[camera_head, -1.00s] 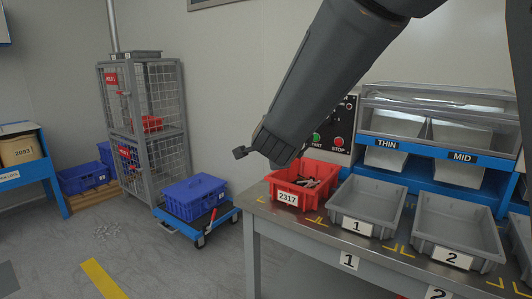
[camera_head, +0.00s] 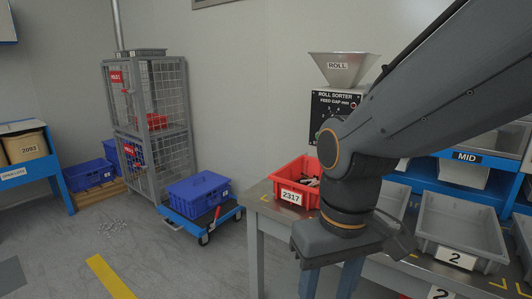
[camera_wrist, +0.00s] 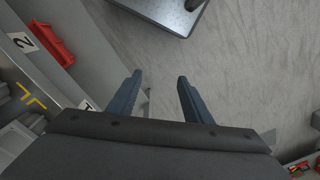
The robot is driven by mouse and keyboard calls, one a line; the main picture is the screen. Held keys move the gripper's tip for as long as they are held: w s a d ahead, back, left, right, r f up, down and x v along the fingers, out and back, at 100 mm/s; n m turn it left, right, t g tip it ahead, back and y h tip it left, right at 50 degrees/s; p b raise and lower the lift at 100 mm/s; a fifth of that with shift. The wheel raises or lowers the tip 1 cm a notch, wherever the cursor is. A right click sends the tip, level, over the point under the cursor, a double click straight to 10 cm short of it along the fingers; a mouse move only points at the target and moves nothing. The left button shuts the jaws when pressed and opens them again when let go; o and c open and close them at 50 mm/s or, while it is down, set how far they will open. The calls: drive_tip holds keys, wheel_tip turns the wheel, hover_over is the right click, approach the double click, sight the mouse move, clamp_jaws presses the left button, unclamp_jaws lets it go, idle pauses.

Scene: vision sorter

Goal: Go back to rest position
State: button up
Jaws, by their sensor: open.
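My gripper (camera_head: 330,284) hangs in front of the workbench at the lower middle of the head view, its fingers pointing down and cut by the frame edge. In the wrist view its two blue-grey fingers (camera_wrist: 159,80) are apart with only grey floor between them, so it is open and empty. My arm comes in from the upper right and hides bin 1 and part of the sorter panel.
The red bin 2317 (camera_head: 292,184) with grey parts and grey bin 2 (camera_head: 458,226) stand on the bench (camera_head: 262,204). A blue cart (camera_head: 207,222) with a blue crate (camera_head: 196,190) stands left before a mesh cage (camera_head: 147,110).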

drive_tip(key=d+r+m+p, duration=0.3)
drive_tip(key=d+r+p, duration=0.6)
drive_tip(key=p, duration=1)
wheel_tip(320, 180, up, 3)
drive_tip(key=shift+d+m+h+p, duration=0.3)
drive_tip(key=shift+d+p, duration=0.1)
